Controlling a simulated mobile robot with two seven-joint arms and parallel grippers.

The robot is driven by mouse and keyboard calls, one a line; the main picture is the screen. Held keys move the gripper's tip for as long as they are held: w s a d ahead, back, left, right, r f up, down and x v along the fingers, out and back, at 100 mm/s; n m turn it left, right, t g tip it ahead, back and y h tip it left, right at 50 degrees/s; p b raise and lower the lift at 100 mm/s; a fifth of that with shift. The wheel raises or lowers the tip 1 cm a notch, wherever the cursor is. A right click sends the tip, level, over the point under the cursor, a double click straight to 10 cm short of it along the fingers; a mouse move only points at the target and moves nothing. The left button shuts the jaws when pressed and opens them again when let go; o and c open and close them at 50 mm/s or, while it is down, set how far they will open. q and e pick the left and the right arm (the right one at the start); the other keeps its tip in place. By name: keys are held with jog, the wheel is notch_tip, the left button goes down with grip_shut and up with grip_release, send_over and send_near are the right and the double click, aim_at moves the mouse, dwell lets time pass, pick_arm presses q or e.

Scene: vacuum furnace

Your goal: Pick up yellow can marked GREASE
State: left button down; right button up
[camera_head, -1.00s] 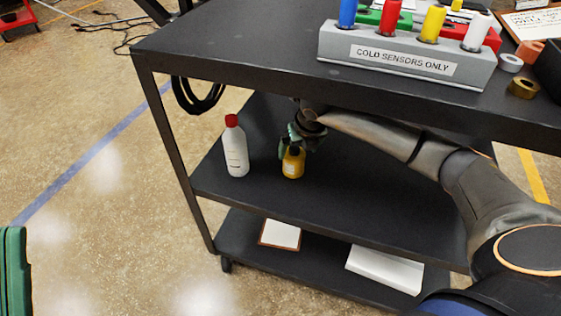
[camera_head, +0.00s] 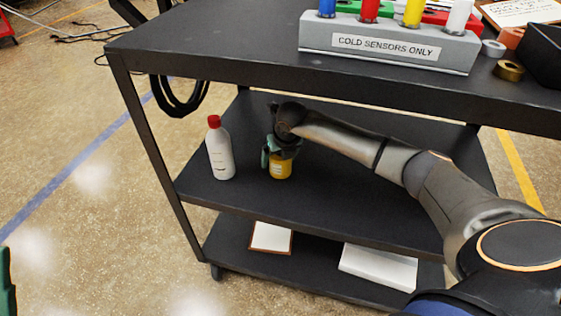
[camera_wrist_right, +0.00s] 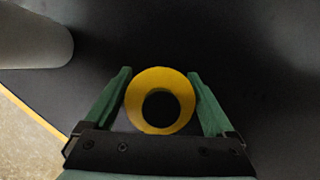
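The yellow can (camera_head: 280,167) stands upright on the cart's middle shelf; I cannot read its label. My right gripper (camera_head: 279,152) reaches down over it from above. In the right wrist view the can's round yellow top with a dark centre (camera_wrist_right: 140,112) lies between the green fingers of my right gripper (camera_wrist_right: 160,78). The fingers are spread, one on each side and very near the can; the right one may touch it.
A white bottle with a red cap (camera_head: 220,150) stands left of the can on the same shelf. The cart's top (camera_head: 210,40) overhangs the shelf and carries a grey sensor block (camera_head: 388,45). A white box (camera_head: 378,267) lies on the bottom shelf.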

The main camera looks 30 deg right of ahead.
grip_shut()
dwell(0.5)
jog(key=shift+r, duration=0.1)
